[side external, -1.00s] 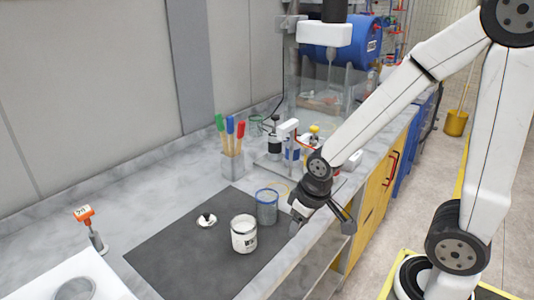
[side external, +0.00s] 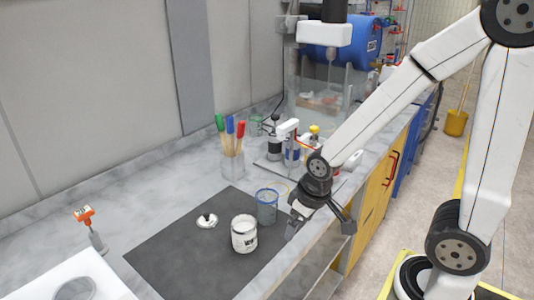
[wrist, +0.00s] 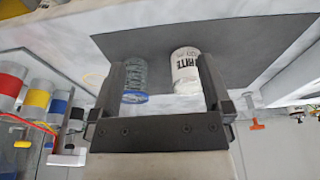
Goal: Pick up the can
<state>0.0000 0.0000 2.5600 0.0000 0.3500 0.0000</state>
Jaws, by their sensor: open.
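A white can (side external: 244,235) with dark lettering stands upright on the dark mat (side external: 190,255). It also shows in the wrist view (wrist: 186,70), partly behind the right-hand finger. A clear blue-rimmed container (side external: 267,207) stands just behind it and shows in the wrist view (wrist: 134,80) near the left-hand finger. My gripper (side external: 320,224) is open and empty at the bench's front edge, to the right of both. In the wrist view, its two fingers (wrist: 160,70) point towards them, and nothing is seen gripped.
A small round lid-like piece with a knob (side external: 207,220) lies on the mat. A holder with coloured-handled tools (side external: 232,160) stands behind. An orange-topped item (side external: 92,230) and a white machine part (side external: 60,280) are at left. Bottles (side external: 290,150) crowd the back.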

